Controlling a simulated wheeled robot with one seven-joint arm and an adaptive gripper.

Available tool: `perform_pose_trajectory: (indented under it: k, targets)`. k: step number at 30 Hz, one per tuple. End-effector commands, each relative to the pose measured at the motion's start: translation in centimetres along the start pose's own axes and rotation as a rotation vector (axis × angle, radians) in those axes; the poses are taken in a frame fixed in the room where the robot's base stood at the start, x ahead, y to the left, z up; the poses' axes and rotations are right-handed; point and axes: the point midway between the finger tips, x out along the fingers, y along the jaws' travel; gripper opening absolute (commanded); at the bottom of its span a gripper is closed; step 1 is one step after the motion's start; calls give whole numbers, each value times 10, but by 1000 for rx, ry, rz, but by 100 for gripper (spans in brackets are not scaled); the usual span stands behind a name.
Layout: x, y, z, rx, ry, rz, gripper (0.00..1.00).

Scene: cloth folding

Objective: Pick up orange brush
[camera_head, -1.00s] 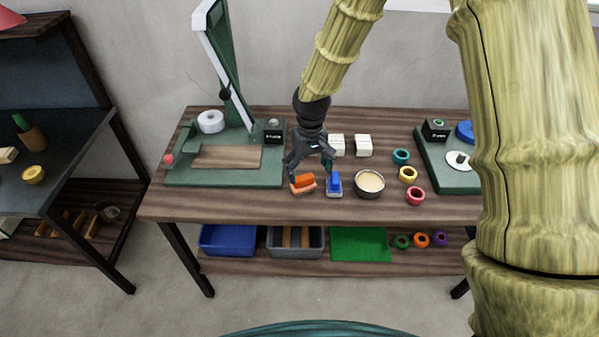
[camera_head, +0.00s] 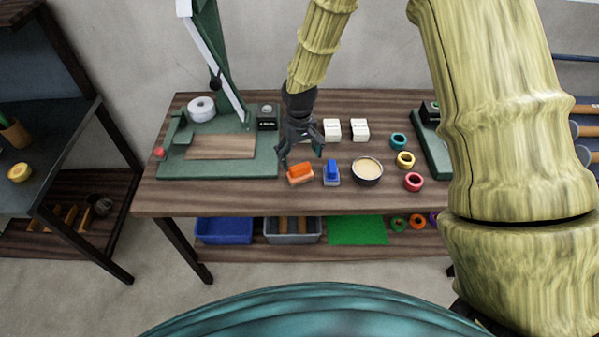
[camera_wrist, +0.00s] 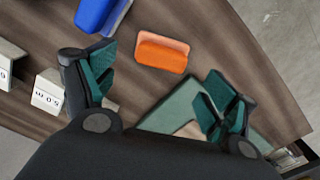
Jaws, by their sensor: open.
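The orange brush (camera_head: 300,174) lies on the wooden table near its front edge, with a darker orange upper part on a paler base. In the wrist view the orange brush (camera_wrist: 162,53) lies ahead of the gap between my fingers, apart from them. My gripper (camera_head: 300,158) is open and empty, just above and behind the brush in the head view. In the wrist view my gripper (camera_wrist: 160,92) shows its two teal-padded fingers spread wide. A blue brush (camera_head: 331,173) lies just right of the orange one; it also shows in the wrist view (camera_wrist: 98,14).
A green board with a hinged arm (camera_head: 222,172) stands to the left. A round bowl (camera_head: 367,172) and coloured rings (camera_head: 405,160) lie to the right. White blocks (camera_head: 345,130) stand behind. The table front (camera_head: 240,200) is bare.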

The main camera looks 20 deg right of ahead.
Motion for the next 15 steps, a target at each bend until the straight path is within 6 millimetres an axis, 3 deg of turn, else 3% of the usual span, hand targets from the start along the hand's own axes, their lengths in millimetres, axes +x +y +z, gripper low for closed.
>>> perform_pose_trajectory:
  k: [5,15]
  targets:
    - [6,-1,1,-1,0,0,86]
    - [38,-1,6,-2,-1,0,86]
